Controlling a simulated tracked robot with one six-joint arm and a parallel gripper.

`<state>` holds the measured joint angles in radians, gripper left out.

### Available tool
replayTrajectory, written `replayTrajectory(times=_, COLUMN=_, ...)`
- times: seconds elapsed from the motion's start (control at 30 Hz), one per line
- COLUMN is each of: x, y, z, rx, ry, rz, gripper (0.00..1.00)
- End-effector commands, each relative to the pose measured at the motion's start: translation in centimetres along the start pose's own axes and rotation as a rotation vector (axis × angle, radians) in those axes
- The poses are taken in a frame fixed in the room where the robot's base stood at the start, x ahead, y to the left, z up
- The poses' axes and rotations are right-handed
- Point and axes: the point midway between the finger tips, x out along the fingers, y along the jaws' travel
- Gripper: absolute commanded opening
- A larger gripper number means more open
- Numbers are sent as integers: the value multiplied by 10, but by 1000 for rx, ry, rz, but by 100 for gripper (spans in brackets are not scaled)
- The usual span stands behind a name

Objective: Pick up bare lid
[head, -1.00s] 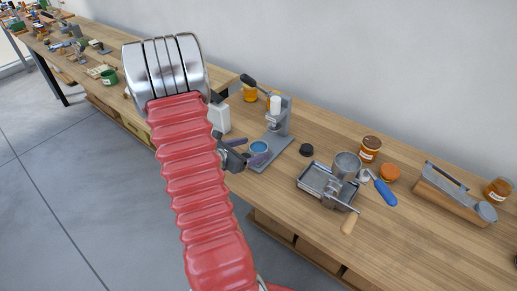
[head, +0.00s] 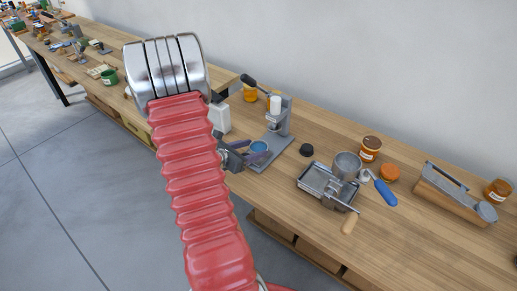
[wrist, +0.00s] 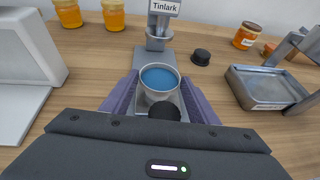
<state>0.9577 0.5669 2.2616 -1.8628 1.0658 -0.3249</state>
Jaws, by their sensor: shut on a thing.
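A round silvery piece with a blue face, which looks like the lid (wrist: 159,78), sits at the press base in the wrist view. Its blue face also shows in the head view (head: 259,146). My gripper (wrist: 160,88) has its purple fingers on both sides of it and is shut on it. In the head view my gripper (head: 250,155) is at the front of the press. A dark round piece (wrist: 165,112) shows between the fingers nearer the camera, partly hidden; I cannot tell what it is. Whether the lid is clear of the base cannot be told.
The grey press (head: 283,118) stands right behind the lid. A black cap (head: 306,150) lies to its right, then a metal tray with a crank (head: 325,183). A white container (head: 220,117) is on the left. Honey jars (head: 370,148) stand farther back.

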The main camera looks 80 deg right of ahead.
Motion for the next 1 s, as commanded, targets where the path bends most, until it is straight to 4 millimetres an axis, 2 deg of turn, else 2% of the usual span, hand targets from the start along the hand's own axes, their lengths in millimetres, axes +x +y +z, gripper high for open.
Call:
replayTrajectory(times=0.2, x=0, y=0, z=0, rx=0, ry=0, rz=0, gripper=33)
replayTrajectory(times=0.57, x=-1, y=0, z=4, rx=1, ry=-1, rz=0, gripper=33)
replayTrajectory(times=0.77, x=-8, y=0, z=19, rx=4, ry=-2, rz=0, gripper=33)
replayTrajectory(times=1.0, x=-20, y=0, z=49, rx=4, ry=-1, rz=1, gripper=33)
